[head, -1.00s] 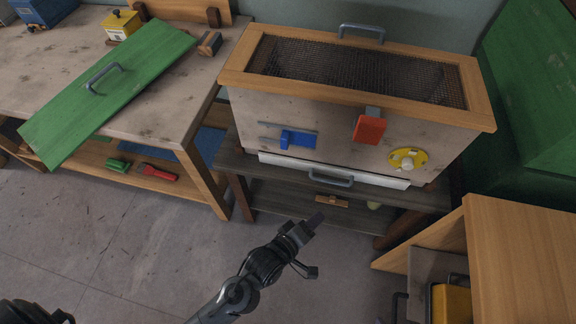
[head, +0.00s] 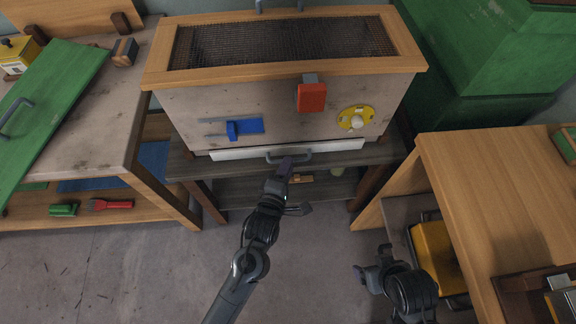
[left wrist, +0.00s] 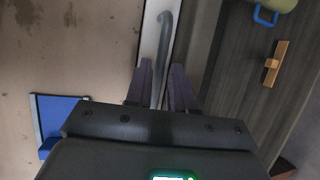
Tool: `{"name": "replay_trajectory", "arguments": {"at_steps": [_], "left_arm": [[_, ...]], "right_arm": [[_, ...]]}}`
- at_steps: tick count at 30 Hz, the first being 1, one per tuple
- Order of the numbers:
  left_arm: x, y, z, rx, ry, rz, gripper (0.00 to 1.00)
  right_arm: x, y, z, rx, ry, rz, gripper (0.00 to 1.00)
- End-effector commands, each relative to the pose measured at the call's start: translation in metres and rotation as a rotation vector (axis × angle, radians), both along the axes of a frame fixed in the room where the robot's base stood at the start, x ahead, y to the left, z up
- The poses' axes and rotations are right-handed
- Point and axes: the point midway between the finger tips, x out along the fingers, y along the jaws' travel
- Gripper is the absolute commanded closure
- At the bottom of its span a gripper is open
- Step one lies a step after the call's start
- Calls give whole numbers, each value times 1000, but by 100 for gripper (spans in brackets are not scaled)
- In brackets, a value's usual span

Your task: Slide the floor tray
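The floor tray (head: 235,154) is the white strip at the base of the hive box, with its front near flush under the box wall. Its grey bar handle (head: 303,156) also shows in the left wrist view (left wrist: 164,32). My left gripper (head: 285,168) is at the left part of this handle. In the left wrist view its dark fingers (left wrist: 160,80) are apart, with the handle lying between them. Whether they touch it I cannot tell. My right gripper (head: 362,274) is low at right, away from the tray; its finger opening is unclear.
The hive front has a blue slider (head: 245,127), a red block (head: 312,97) and a yellow disc (head: 356,118). A small wooden piece (head: 301,179) lies on the shelf below. A bench stands left, a wooden cabinet (head: 490,180) right. The floor in front is clear.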

Motion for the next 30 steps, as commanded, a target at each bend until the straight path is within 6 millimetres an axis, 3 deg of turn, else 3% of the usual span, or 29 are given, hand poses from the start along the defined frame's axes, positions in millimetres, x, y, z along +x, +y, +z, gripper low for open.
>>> {"name": "replay_trajectory", "arguments": {"at_steps": [6,16,21,30], "left_arm": [[15,-5,-3,1,-1,0,77],[17,-5,-3,1,0,0,77],[17,-5,-3,1,0,0,100],[16,-5,-3,1,0,0,100]], "right_arm": [[0,-1,-8,-5,-2,3,19],[1,-3,-8,-12,-3,8,19],[1,-3,-8,-11,-3,7,19],[1,-1,-7,-4,-4,3,19]]}}
